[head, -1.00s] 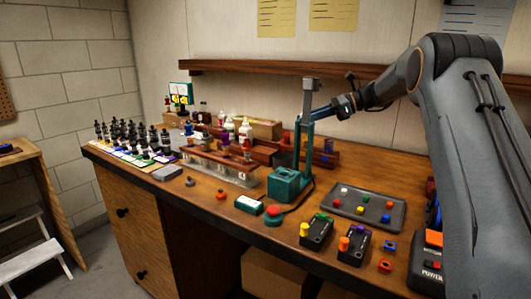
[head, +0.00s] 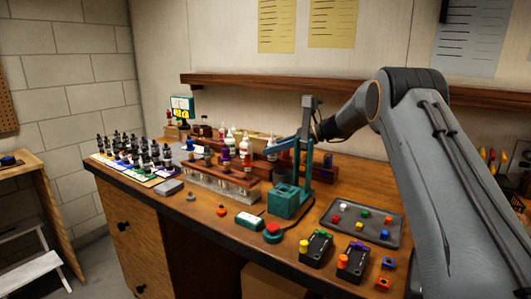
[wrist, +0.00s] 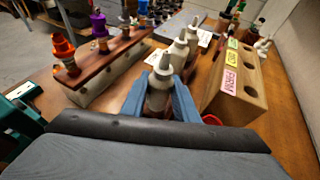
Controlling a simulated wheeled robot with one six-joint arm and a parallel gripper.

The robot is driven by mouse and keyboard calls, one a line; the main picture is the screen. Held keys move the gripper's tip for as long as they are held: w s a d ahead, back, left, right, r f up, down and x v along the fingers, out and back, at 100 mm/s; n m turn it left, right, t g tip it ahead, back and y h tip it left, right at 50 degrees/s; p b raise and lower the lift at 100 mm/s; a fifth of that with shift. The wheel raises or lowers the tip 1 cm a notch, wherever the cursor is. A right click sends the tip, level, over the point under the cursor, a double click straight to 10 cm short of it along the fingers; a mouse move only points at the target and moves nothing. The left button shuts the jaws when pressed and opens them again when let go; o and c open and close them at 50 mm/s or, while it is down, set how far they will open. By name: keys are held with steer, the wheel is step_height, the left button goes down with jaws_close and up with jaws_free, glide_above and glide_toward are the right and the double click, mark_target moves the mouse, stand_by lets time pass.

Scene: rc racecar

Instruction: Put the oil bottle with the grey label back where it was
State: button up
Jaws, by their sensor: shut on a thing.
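A long wooden rack (wrist: 100,68) with coloured-top tubes runs to the left. The teal press (head: 290,195) stands in front of my gripper. A dark tray (head: 350,225) with coloured pieces lies right. Small dark bottles (head: 125,148) crowd the far left of the bench.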

steer(key=x, duration=0.3)
steer(key=shift+s+d+f+p, duration=0.1)
steer(key=shift+f+p, duration=0.05)
steer(key=shift+p, duration=0.15)
steer(key=shift+f, duration=0.2)
steer(key=shift+f, duration=0.15)
steer(key=o, duration=1.1)
steer(key=b+v, duration=0.1)
steer(key=v, duration=0.6)
steer(key=shift+d+r+b, duration=0.15)
steer(key=shift+r+b, duration=0.1)
steer(key=shift+b, duration=0.15)
steer(key=shift+s, duration=0.1)
